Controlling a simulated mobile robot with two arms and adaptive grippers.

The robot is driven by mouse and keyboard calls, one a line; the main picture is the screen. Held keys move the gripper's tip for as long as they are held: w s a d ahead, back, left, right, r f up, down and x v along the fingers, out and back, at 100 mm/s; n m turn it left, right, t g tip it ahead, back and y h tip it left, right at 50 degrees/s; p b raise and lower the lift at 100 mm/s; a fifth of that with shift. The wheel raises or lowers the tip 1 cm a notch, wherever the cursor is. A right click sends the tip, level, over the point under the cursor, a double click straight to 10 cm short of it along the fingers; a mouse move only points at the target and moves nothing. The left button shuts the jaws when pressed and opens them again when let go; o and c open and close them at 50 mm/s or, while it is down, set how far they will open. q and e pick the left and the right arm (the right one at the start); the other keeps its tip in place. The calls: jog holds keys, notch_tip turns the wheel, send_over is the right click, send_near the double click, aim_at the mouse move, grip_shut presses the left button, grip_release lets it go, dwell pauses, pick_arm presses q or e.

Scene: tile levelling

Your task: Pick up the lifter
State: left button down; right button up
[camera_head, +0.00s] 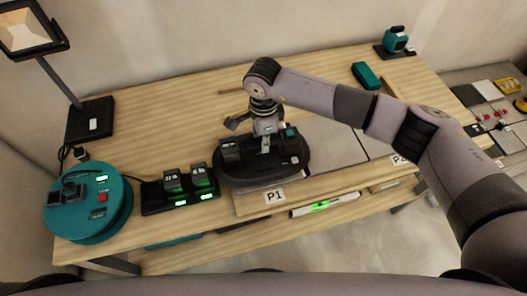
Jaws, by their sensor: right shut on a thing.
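The lifter (240,172) is a dark oval tool with a teal part on top. It rests over a pale slab behind the P1 label (274,196), near the middle of the workbench (160,110). My right gripper (266,138) reaches down over the lifter's top from the right. It is shut on the lifter's upper part; the exact grip is small and partly hidden by the wrist. I see no clear gap under the lifter. My left gripper is not in view.
A black charger with two batteries (175,182) stands close left of the lifter. A round teal device (88,205) is at the bench's left end, a lamp (90,120) behind it. A level (324,205) with a green light lies below the front edge. A teal box (366,76) stands at back right.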

jog(key=shift+r, duration=0.1)
grip_shut()
jog(key=shift+w+r+p, duration=0.1)
jog(key=shift+r+p, duration=0.35)
jog(key=shift+p, duration=0.3)
notch_tip(320, 180, up, 26)
jog(key=b, duration=0.2)
jog(key=shift+f, duration=0.2)
dwell(0.4)
